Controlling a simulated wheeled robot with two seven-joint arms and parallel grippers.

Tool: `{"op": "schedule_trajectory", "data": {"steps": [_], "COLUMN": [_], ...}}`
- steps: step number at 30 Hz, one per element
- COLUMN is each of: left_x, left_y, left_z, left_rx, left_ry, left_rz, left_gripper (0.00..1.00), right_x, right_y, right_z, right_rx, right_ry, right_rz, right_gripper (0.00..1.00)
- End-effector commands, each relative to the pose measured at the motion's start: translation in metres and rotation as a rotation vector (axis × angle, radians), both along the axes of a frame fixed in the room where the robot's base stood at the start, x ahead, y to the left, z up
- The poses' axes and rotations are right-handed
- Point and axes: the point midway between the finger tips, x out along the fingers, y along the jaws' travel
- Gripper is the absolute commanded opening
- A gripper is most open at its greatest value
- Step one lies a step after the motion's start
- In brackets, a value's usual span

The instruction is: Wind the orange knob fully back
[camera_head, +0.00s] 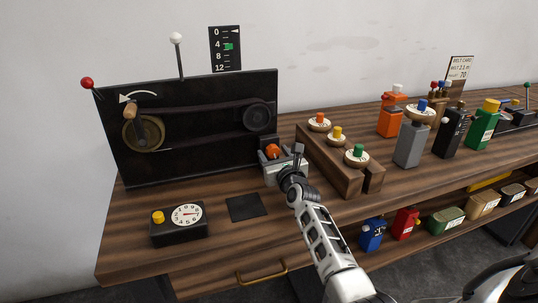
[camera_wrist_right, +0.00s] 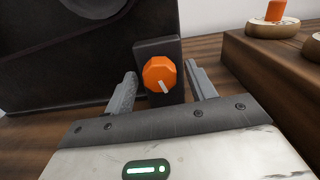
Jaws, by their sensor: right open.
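The orange knob (camera_head: 272,151) sits on a dark block at the right end of the black belt board (camera_head: 190,155). In the right wrist view the orange knob (camera_wrist_right: 159,74) is faceted, with a pale pointer line slanting down and to the right. My right gripper (camera_head: 284,160) is at the knob. In the wrist view its two fingers (camera_wrist_right: 161,88) are apart, one to each side of the knob, with gaps visible between. The side of the knob away from the camera is hidden. My left gripper is not in view.
A scale (camera_head: 226,49) with a green marker near 4 stands behind the board. A dial box (camera_head: 179,222) with a yellow knob and a dark pad (camera_head: 246,206) lie in front. A wooden block (camera_head: 335,165) with topped spools stands close right of the gripper.

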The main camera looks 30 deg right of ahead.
Motion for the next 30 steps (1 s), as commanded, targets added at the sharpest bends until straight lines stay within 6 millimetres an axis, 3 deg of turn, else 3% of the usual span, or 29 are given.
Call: {"op": "schedule_trajectory", "data": {"steps": [6, 11, 22, 30], "left_x": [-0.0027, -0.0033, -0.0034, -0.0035], "left_y": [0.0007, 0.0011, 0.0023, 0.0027], "left_z": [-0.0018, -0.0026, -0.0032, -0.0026], "left_rx": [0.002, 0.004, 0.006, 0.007], "left_ry": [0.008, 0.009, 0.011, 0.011], "left_rz": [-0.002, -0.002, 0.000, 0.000], "left_gripper": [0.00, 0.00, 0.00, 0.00], "right_x": [0.0001, 0.0000, -0.0001, -0.0001], "right_y": [-0.0001, 0.0001, -0.0001, -0.0004], "right_z": [0.0003, 0.0003, 0.0004, 0.0006], "right_rx": [0.000, 0.000, -0.041, -0.202], "right_ry": [0.000, 0.000, 0.010, 0.048], "right_rz": [0.000, 0.000, 0.000, 0.000], "right_gripper": [0.53, 0.11, 0.11, 0.11]}}
